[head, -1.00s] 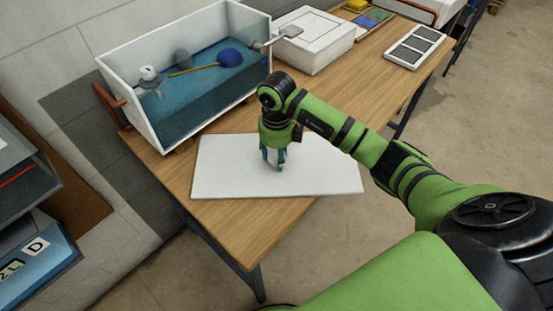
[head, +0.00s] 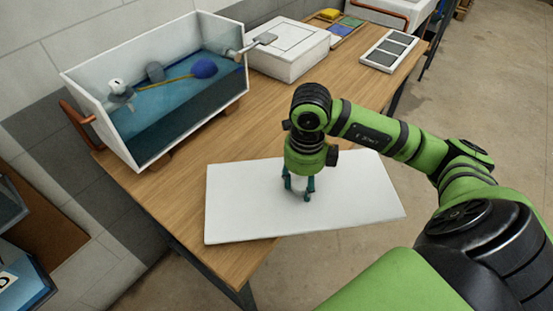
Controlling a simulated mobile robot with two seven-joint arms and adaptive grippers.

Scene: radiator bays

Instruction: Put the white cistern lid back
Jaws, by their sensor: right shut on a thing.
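The white cistern lid (head: 245,205) is a flat white panel in the head view, at the front of the wooden bench and reaching out past its right edge. My right gripper (head: 298,195) points down at the middle of the lid and is shut on it; the exact grip point is hard to see. Whether the lid is clear of the bench top I cannot tell. The open cistern (head: 150,150) stands at the back left with its top uncovered. Inside are blue water, a blue float (head: 204,68) on a brass rod and grey fittings. My left gripper is out of view.
A white box (head: 287,50) stands right of the cistern. Beyond it are a tray with coloured pieces (head: 340,27) and a white frame with dark panels (head: 391,50). A copper pipe (head: 80,125) is at the cistern's left end. The wooden bench (head: 235,130) is bare between cistern and lid.

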